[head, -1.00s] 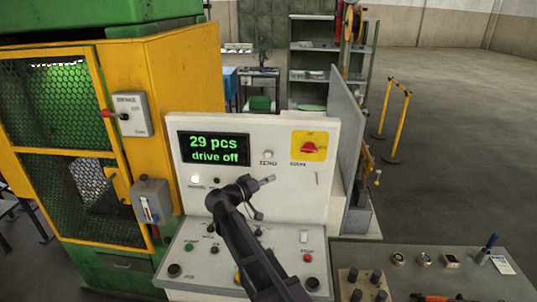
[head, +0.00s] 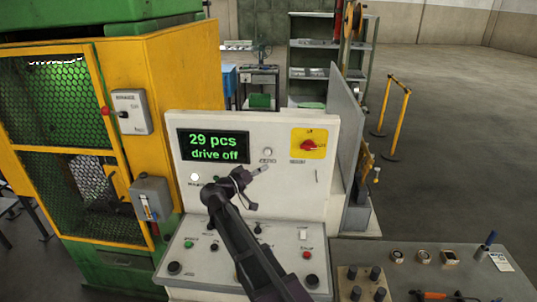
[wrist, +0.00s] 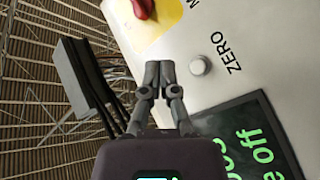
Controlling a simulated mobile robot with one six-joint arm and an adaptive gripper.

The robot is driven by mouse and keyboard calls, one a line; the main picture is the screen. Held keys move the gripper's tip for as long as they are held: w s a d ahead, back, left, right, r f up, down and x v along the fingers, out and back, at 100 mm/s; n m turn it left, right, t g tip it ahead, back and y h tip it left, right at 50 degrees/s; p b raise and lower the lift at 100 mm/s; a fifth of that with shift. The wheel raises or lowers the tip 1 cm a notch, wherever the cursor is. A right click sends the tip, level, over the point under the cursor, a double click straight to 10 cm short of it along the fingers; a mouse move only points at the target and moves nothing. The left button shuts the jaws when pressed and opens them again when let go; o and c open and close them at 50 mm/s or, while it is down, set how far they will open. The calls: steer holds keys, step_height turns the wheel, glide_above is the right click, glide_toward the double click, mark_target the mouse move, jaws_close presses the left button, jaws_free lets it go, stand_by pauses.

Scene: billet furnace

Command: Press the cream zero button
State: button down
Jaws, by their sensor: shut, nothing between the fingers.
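The cream zero button (head: 267,152) is a small round knob on the upright cream panel, between the display and the yellow switch plate, with the word ZERO beside it. It also shows in the wrist view (wrist: 200,66), to the right of my fingertips. My gripper (head: 262,170) is in front of the panel, a little below the button in the head view. In the wrist view my gripper (wrist: 160,75) has its fingers together with nothing between them. A gap shows between the fingertips and the button in the picture; the depth to the panel is hard to tell.
The display (head: 213,146) reads "29 pcs drive off". A red rotary switch on a yellow plate (head: 309,144) is to the button's right. The sloped desk (head: 240,265) below carries several knobs and buttons. A yellow mesh-guarded machine (head: 180,80) stands left, a grey bench (head: 430,262) right.

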steer(key=w, duration=0.7)
steer(key=shift+w+d, duration=0.1)
steer(key=shift+w, duration=0.05)
stand_by(1.6)
steer(key=shift+w, duration=0.3)
steer(key=shift+w, duration=0.4)
stand_by(1.1)
steer(key=shift+s, duration=0.85)
steer(key=shift+s, duration=0.1)
steer(key=s, duration=0.4)
steer(key=shift+s, duration=0.4)
stand_by(0.3)
